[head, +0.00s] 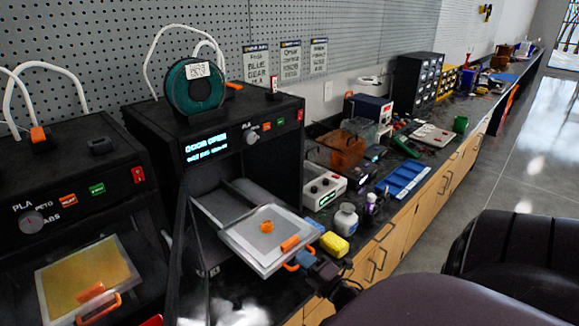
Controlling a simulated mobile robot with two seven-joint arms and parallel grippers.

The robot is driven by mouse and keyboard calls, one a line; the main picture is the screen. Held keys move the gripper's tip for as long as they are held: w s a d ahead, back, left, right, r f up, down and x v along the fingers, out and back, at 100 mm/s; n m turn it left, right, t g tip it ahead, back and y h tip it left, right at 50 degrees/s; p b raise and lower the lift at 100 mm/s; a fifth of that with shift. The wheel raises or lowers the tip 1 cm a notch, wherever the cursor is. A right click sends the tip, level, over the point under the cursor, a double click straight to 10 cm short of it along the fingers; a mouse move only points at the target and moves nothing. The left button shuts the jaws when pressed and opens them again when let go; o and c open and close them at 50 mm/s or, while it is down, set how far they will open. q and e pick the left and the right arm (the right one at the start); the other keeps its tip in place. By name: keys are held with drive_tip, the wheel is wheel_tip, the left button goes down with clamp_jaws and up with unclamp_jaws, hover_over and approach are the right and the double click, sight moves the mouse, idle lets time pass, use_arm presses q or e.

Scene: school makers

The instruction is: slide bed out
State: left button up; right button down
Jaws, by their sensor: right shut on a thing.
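The middle 3D printer (225,128) has its door (184,250) swung open to the left, and its screen (206,147) appears to read "DOOR OPEN". Its pale bed (245,240) sticks out of the front over the counter. A small orange print (267,227) sits on the bed. My left gripper is not in view.
A yellow block (334,244), a white bottle (346,219) and a small purple bottle (371,203) stand close to the right of the bed. A second printer (75,200) with its front closed stands at left. A blue tray (403,180) lies farther along the counter.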

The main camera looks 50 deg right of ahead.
drive_tip(key=shift+s+a, duration=0.15)
drive_tip(key=shift+s, duration=1)
drive_tip(key=shift+f, duration=0.1)
drive_tip(key=shift+s, duration=0.1)
drive_tip(key=c, duration=1.5)
unclamp_jaws()
drive_tip(key=shift+o, duration=1.4)
drive_tip(key=shift+s, duration=0.2)
drive_tip(key=shift+w, duration=0.1)
drive_tip(key=s+a+f+b, duration=0.1)
drive_tip(key=s, duration=0.9)
drive_tip(key=shift+s+f, duration=0.25)
drive_tip(key=shift+f, duration=0.15)
